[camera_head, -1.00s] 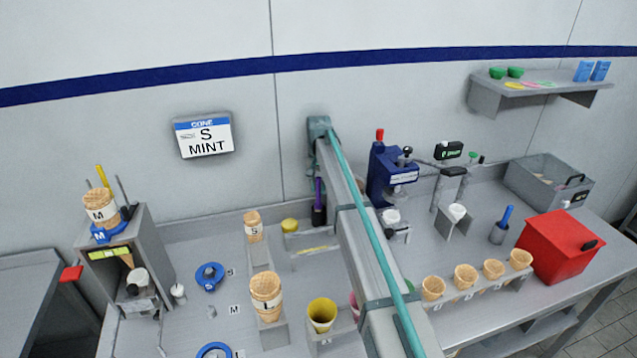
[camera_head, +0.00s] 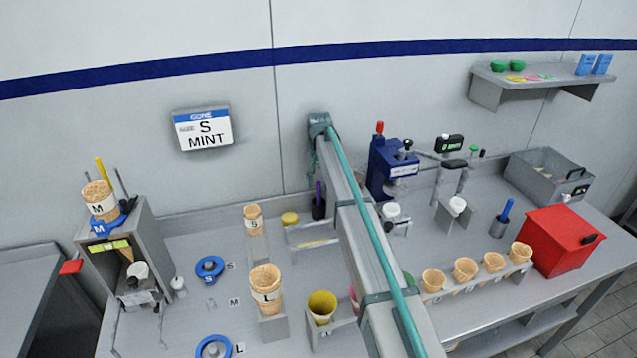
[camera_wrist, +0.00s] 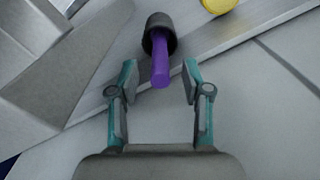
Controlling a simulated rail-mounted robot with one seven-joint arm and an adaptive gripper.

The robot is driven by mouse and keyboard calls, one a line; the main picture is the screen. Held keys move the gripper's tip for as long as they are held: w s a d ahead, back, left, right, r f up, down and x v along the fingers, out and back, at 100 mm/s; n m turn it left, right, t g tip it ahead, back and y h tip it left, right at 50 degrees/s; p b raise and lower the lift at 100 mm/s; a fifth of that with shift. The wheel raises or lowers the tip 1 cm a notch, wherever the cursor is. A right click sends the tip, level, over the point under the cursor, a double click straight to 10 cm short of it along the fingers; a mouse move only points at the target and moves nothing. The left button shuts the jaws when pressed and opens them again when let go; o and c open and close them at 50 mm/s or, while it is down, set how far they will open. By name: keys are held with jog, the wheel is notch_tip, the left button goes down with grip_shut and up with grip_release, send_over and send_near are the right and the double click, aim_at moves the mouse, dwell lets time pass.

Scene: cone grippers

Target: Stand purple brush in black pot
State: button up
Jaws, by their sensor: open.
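The purple brush (camera_head: 318,190) stands in the black pot (camera_head: 318,209) at the back of the counter, beside my arm. In the wrist view the purple handle (camera_wrist: 160,62) comes out of the mouth of the black pot (camera_wrist: 158,22) and leans a little in it. The brush's lower end is hidden inside the pot. My gripper (camera_wrist: 157,75) is open, with one finger on each side of the handle and gaps between. In the head view my gripper cannot be made out clearly.
A yellow round lid (camera_head: 290,218) and a grey rack stand left of the pot. A blue press (camera_head: 390,170) stands to the right. A cone stack marked S (camera_head: 253,219) is further left. My arm crosses the middle of the head view.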

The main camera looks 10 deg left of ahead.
notch_tip(320, 180, up, 12)
dwell(0.6)
dwell(0.5)
